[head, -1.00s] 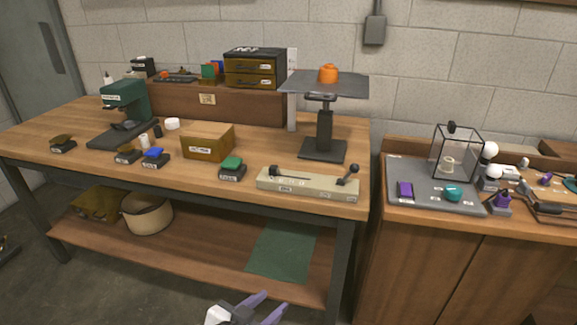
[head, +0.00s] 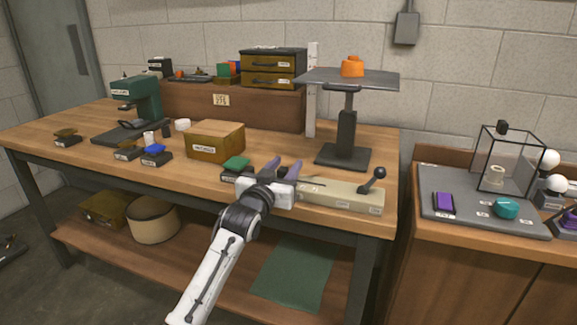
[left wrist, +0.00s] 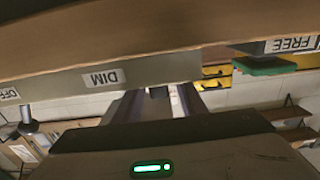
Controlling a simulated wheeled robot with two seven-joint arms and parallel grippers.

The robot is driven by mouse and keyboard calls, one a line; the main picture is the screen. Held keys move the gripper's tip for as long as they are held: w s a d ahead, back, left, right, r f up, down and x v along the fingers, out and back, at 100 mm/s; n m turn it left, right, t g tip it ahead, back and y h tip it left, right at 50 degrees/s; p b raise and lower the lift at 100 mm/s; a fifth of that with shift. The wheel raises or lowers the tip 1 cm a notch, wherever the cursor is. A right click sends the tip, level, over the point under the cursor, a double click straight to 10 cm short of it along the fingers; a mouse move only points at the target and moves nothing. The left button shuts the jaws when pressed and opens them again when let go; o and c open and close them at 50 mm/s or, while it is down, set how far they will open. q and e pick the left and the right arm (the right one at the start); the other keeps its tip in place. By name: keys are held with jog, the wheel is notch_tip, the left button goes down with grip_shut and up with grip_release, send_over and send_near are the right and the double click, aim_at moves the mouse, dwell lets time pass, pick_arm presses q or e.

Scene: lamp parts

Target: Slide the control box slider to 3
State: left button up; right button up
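The control box (head: 340,194) is a long beige block at the front edge of the wooden bench, with a ball-topped lever (head: 373,182) at its right end. My left gripper (head: 284,166) is over the box's left end, fingers apart, and covers the slider knob in the head view. In the left wrist view the picture is turned over: the box (left wrist: 120,75) shows a DIM label, and the lever (left wrist: 28,122) hangs at left. A small dark block, likely the slider knob (left wrist: 158,92), shows between the fingers (left wrist: 158,103); contact cannot be told. The right gripper is not in view.
A green-topped switch box (head: 236,166) stands close left of my gripper. A brown box (head: 215,141) is behind it. A dark stand (head: 345,130) with a raised plate rises behind the control box. A side cabinet with a grey tray (head: 470,215) is at right.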

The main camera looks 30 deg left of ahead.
pick_arm(q)
jog(key=shift+x, duration=1.1)
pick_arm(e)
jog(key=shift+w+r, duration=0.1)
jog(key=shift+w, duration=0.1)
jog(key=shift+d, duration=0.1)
